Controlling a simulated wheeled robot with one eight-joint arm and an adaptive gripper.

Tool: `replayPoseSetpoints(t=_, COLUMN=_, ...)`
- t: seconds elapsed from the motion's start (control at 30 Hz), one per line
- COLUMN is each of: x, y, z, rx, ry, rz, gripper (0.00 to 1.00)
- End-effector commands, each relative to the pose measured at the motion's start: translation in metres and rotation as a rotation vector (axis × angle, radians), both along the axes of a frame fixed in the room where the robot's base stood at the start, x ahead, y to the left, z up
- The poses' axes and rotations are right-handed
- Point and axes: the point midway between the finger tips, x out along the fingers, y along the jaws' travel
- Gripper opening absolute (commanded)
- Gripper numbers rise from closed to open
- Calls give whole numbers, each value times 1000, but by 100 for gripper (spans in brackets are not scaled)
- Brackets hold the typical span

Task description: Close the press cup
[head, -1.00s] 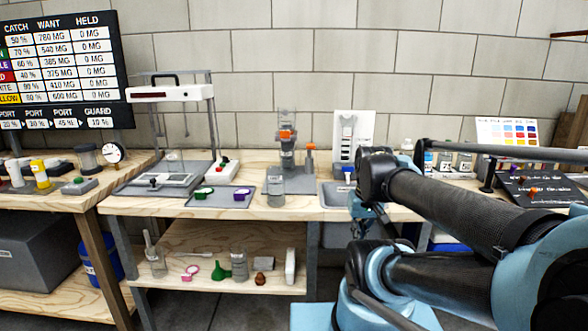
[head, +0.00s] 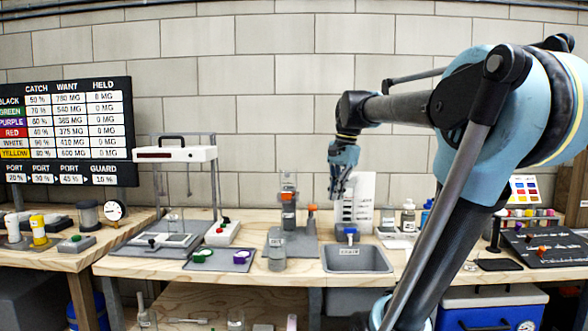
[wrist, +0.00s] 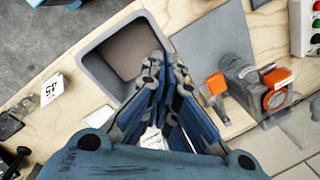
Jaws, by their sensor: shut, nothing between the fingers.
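The press (head: 289,218) stands on a grey base near the middle of the bench in the head view. It has a clear upright cup with an orange band, and an orange-topped post (head: 311,211) beside it. In the wrist view the press (wrist: 262,92) lies to the right of my fingers, seen from above, with an orange block (wrist: 217,84) closer to them. I cannot tell whether the cup is open or closed. My gripper (head: 336,197) is shut and empty, pointing down above the bench, to the right of the press and apart from it. It also shows in the wrist view (wrist: 164,62).
A grey basin (head: 358,260) is set in the bench right of the press. A white stand (head: 356,205) is behind it. A clear jar (head: 277,255) stands in front of the press. A tray with green and purple rings (head: 220,260) and a scale (head: 160,243) are left.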

Motion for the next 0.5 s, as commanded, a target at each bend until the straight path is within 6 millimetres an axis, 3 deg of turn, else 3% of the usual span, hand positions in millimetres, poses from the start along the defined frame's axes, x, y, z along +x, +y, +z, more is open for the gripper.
replayPoseSetpoints(t=0.03, x=14, y=6, z=18, rx=11, ry=17, rz=-47, gripper=0)
replayPoseSetpoints(t=0.2, x=52, y=25, z=68, rx=46, ry=80, rz=-221, gripper=0)
replayPoseSetpoints(t=0.5, x=115, y=61, z=144, rx=86, ry=203, rz=-525, gripper=0)
